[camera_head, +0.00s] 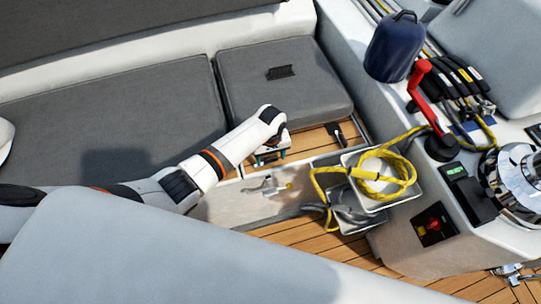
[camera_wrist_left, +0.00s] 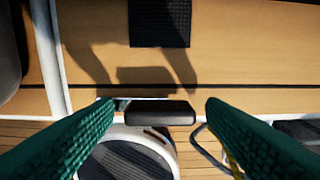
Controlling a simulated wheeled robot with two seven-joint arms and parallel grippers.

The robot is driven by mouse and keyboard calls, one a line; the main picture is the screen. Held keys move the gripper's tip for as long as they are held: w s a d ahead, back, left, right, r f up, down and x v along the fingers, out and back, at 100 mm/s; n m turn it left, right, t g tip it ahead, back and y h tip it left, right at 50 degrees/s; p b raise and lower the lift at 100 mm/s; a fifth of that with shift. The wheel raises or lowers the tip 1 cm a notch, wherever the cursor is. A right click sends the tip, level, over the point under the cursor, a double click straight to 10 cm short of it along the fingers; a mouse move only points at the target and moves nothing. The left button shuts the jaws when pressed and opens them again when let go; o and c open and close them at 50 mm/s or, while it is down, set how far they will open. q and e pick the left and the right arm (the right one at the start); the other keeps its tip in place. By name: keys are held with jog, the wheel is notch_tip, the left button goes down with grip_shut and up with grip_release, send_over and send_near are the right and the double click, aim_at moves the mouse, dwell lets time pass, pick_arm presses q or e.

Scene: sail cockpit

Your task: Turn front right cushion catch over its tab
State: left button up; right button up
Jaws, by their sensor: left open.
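My left gripper (camera_head: 270,160) reaches down over the front edge of the wooden seat base (camera_head: 308,145). In the left wrist view its green fingers (camera_wrist_left: 160,106) are wide apart. A black bar-shaped catch (camera_wrist_left: 148,112) lies between the fingertips in that view, at the edge of the wood beside a thin pale metal part. The fingers look apart from it. A square black textured pad (camera_wrist_left: 160,22) lies on the wood beyond. The grey front cushion (camera_head: 283,82) sits behind the bare wood. A black fitting (camera_head: 335,132) lies right of the gripper. My right gripper is not seen.
A bin with coiled yellow rope (camera_head: 380,178) stands close to the right of my left gripper. A red-handled lever (camera_head: 420,85), a blue container (camera_head: 390,48) and a chrome winch (camera_head: 515,180) are farther right. A pale surface (camera_head: 190,255) crosses the foreground.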

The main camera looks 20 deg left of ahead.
pick_arm(q)
jog(key=shift+c, duration=0.4)
jog(key=c, duration=0.9)
